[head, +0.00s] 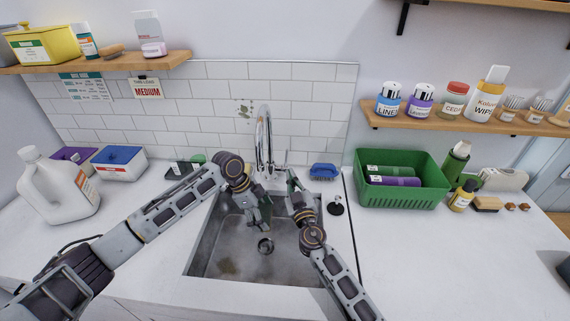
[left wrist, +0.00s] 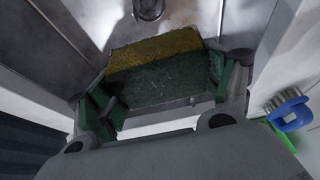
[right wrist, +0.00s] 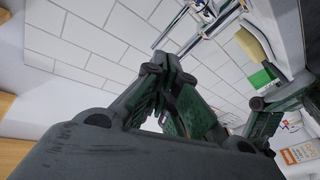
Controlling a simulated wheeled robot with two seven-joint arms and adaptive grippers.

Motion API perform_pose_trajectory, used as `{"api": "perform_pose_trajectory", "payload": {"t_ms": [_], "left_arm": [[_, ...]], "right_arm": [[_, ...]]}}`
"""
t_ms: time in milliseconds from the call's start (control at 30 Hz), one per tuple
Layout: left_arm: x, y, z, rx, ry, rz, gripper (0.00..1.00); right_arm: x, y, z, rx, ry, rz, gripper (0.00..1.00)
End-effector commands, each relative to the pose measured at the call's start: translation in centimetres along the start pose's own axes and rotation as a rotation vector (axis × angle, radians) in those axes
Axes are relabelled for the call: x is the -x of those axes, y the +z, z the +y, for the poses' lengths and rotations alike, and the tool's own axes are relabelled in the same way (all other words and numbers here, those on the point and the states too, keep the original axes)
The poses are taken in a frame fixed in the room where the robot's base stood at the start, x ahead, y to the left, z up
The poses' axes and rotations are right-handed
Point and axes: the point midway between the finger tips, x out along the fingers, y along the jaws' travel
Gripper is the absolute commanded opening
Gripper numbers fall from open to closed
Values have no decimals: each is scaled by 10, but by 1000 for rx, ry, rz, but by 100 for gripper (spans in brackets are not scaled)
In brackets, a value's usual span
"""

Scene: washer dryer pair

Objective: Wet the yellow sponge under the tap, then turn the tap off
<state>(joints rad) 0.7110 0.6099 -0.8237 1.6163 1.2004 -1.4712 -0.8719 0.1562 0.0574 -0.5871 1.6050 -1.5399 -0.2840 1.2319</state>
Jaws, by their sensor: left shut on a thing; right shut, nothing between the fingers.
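The sponge (left wrist: 155,55) has a yellow layer and a dark green layer. My left gripper (left wrist: 162,85) is shut on it, with a green-padded finger at each end. In the head view my left gripper (head: 262,213) is low over the sink (head: 225,267), below the tap; I cannot clearly make out the sponge there. The chrome tap (head: 264,140) stands at the back of the sink, with a small lever (head: 281,157) at its right. I see no clear water stream. My right gripper (head: 295,186) is shut and empty, just in front of and below the lever. Its closed fingers show in the right wrist view (right wrist: 172,78).
A blue brush (head: 323,171) and a black stopper (head: 336,207) lie right of the sink. A green basket (head: 400,195) stands farther right. A white jug (head: 58,187) is at the left. The two grippers are close together over the sink.

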Motion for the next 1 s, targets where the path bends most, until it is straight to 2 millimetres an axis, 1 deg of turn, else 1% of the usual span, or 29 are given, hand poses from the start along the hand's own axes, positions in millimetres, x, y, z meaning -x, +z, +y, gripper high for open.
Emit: {"api": "perform_pose_trajectory", "payload": {"t_ms": [467, 1000], "left_arm": [[0, 0, 0, 0, 0, 0, 61], [0, 0, 0, 0, 0, 0, 61]], "right_arm": [[15, -1, 2, 466, -93, 71, 0], [37, 4, 2, 997, -182, 180, 0]]}}
